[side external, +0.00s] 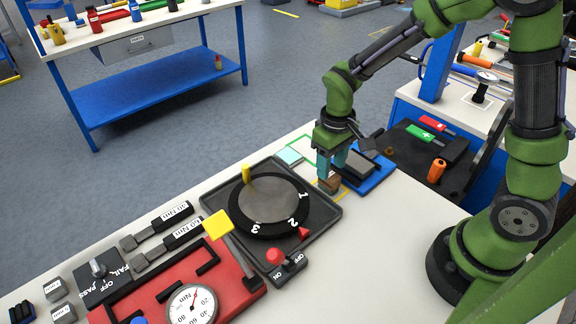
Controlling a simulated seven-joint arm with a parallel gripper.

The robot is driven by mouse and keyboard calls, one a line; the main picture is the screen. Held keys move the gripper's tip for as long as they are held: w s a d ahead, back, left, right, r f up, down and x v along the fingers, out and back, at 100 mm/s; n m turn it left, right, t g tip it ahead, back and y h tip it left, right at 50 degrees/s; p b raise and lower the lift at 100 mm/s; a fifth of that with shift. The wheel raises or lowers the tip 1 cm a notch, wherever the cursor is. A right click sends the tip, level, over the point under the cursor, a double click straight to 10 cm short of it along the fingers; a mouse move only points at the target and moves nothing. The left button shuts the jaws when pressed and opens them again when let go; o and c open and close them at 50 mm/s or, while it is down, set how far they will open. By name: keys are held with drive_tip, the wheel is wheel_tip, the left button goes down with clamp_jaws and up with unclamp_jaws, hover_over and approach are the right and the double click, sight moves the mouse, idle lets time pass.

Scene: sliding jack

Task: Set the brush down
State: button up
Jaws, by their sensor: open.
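My gripper (331,174) points down over the white bench, just right of the round dial. Its teal fingers are open. A small brown block (330,186), which looks like the brush, is at the fingertips, low over or on a yellow-outlined patch (318,186). The fingers hide part of it. I cannot tell whether it touches the bench or the fingers.
A blue tray (382,181) with a grey block is close right of my gripper. A dark turntable (262,207) numbered 1 to 3 is to the left. A pale cyan pad (290,156) lies behind. The white bench (390,245) in front is clear.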

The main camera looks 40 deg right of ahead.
drive_tip(key=s+r+m+t+y, duration=0.1)
drive_tip(key=s+r+m+t, duration=0.1)
drive_tip(key=s+r, duration=0.3)
drive_tip(key=s+r+m+t+y, duration=0.1)
drive_tip(key=s+r+t, duration=0.4)
drive_tip(key=r, duration=0.9)
drive_tip(key=shift+s+d+m, duration=0.25)
drive_tip(key=shift+s+m, duration=0.25)
